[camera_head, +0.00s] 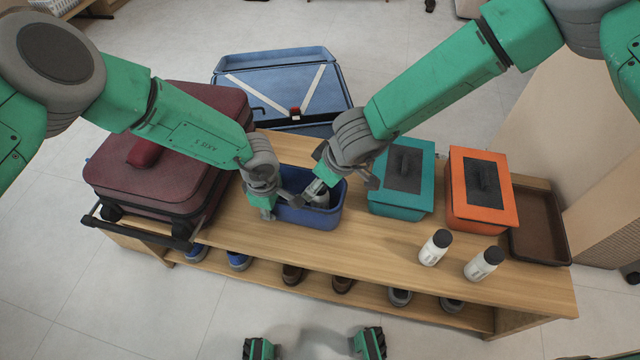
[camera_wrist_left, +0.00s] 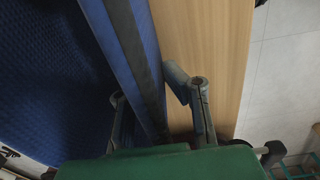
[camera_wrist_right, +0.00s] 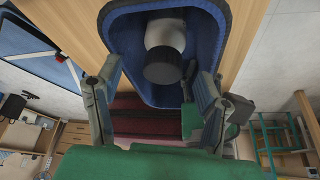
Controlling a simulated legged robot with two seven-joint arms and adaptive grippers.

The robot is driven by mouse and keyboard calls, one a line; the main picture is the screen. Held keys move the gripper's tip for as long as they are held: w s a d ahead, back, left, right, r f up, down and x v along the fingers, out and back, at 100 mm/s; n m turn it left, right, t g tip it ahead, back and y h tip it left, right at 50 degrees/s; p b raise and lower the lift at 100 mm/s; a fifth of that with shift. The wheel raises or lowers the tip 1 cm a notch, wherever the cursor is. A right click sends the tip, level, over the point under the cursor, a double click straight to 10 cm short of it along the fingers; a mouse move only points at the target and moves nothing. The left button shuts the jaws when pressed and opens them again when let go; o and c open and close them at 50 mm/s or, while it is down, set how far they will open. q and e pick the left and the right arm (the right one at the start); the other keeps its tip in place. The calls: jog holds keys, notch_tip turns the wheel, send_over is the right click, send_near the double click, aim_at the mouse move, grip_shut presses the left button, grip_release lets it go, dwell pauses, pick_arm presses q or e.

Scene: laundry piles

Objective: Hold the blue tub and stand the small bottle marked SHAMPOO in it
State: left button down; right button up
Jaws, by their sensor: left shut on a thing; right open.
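The blue tub (camera_head: 318,219) stands on the wooden bench. My left gripper (camera_head: 279,203) is shut on the tub's left wall; the left wrist view shows the wall (camera_wrist_left: 145,65) between its fingers. A white bottle with a dark cap (camera_wrist_right: 163,64) is inside the tub, cap towards the right wrist camera. In the head view this bottle (camera_head: 321,199) is partly hidden by my right gripper. My right gripper (camera_head: 340,185) is open over the tub, its fingers apart on either side of the cap. The bottle's label is not readable.
Two white bottles with dark caps (camera_head: 435,248) (camera_head: 484,263) stand at the front right of the bench. A teal box (camera_head: 403,205), an orange box (camera_head: 468,214) and a brown tray (camera_head: 563,240) are right of the tub. A maroon suitcase (camera_head: 150,180) is at left. Shoes sit below.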

pick_arm(q)
jog(key=shift+d, duration=0.1)
pick_arm(e)
jog(key=shift+r, duration=1.65)
pick_arm(q)
jog(key=c, duration=1.6)
grip_release()
